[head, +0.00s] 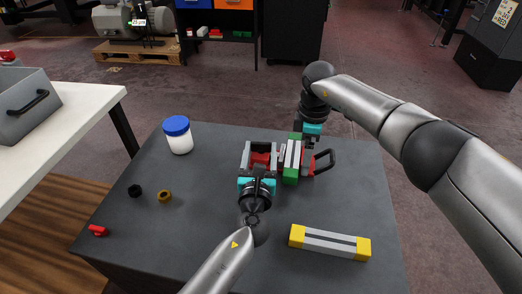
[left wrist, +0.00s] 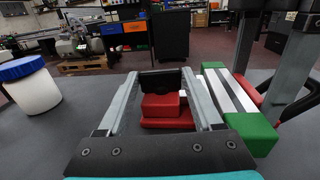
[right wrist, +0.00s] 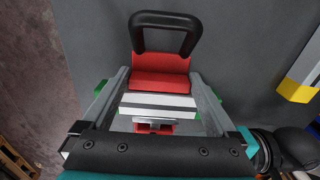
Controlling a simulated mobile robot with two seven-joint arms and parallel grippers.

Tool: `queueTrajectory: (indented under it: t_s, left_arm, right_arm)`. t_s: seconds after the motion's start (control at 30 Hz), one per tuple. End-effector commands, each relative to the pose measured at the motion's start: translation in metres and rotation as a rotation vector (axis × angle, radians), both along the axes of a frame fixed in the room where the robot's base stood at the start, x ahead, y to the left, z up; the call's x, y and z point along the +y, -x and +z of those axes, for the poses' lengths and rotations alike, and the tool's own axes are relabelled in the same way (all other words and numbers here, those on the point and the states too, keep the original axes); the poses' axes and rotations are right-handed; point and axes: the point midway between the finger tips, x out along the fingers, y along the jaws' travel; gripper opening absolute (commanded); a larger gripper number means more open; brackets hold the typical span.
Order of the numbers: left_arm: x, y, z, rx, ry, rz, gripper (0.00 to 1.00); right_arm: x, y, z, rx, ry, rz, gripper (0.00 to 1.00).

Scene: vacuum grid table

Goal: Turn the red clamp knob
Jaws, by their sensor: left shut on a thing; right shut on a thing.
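The red clamp knob (head: 261,158) lies near the table's middle, between the fingers of my left gripper (head: 260,152). In the left wrist view it shows as a stepped red block (left wrist: 162,110) between the two grey fingers. To its right is a white-and-grey striped block with green ends (head: 292,160), with a red part and a black loop handle (head: 322,162) on its far side. My right gripper (right wrist: 160,95) comes from the back right and is shut on this striped block (right wrist: 158,102). The fingertips partly hide the contact in both wrist views.
A striped bar with yellow ends (head: 330,243) lies front right. A white jar with a blue lid (head: 178,135), a black nut (head: 134,190), a brass nut (head: 164,196) and a small red piece (head: 98,230) are on the left. The table's front left is mostly clear.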

Motion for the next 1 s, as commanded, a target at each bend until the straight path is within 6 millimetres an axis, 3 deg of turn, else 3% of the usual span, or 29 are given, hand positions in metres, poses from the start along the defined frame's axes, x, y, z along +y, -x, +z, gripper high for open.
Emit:
queueTrajectory:
  t_s: [1.0]
  left_arm:
    - [0.0056,-0.0048,0.006,-0.015,-0.013,-0.523,0.11]
  right_arm:
    - [0.0028,0.0006,0.0004,0.001,-0.003,0.007,0.05]
